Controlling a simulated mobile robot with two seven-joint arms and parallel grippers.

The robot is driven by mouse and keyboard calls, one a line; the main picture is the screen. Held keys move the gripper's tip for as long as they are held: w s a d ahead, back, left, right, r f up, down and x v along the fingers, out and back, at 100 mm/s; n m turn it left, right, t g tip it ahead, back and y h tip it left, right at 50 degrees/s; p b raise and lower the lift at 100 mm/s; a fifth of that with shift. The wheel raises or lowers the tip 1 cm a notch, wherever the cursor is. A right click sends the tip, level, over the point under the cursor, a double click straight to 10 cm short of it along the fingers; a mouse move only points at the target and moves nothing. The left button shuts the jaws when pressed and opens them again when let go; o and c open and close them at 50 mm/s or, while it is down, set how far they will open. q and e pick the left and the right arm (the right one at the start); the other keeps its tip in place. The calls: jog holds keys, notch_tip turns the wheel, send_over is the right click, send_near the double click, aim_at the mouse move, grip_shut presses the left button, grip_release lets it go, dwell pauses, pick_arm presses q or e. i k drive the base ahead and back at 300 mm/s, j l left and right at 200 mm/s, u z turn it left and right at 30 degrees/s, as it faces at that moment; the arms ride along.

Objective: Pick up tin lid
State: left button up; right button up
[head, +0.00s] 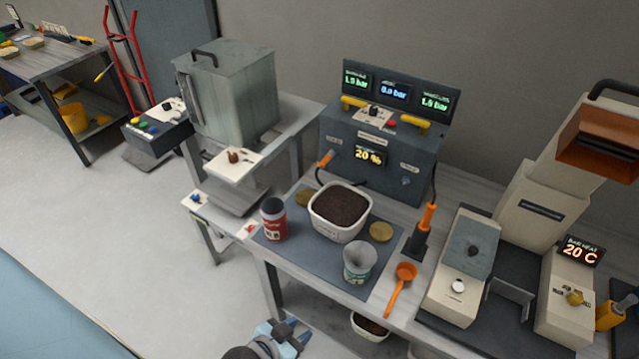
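Two flat round gold discs that look like tin lids lie on the grey mat (266,246). One lid (381,232) is right of the white tub, and the other lid (304,198) is at its left, partly hidden by it. A red tin with a dark top (273,220) stands at the mat's left, and an open green-and-white tin (357,264) stands at the front. My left gripper (294,334) is low at the bottom edge, in front of the bench and apart from the lids. Its blue-grey fingers look spread and empty. My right gripper is out of view.
The white tub (337,230) of dark granules stands mid-mat. An orange scoop (400,288) and an orange-handled tool (427,222) are at the right. A control box (375,155) stands behind, and a beige machine (463,265) stands at the right. Another tub (370,327) is under the bench.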

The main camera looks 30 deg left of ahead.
aim_at(302, 197)
jog(key=u, duration=1.25)
jog(key=i+j+z, duration=0.1)
jog(key=j, duration=0.25)
jog(key=i, duration=0.1)
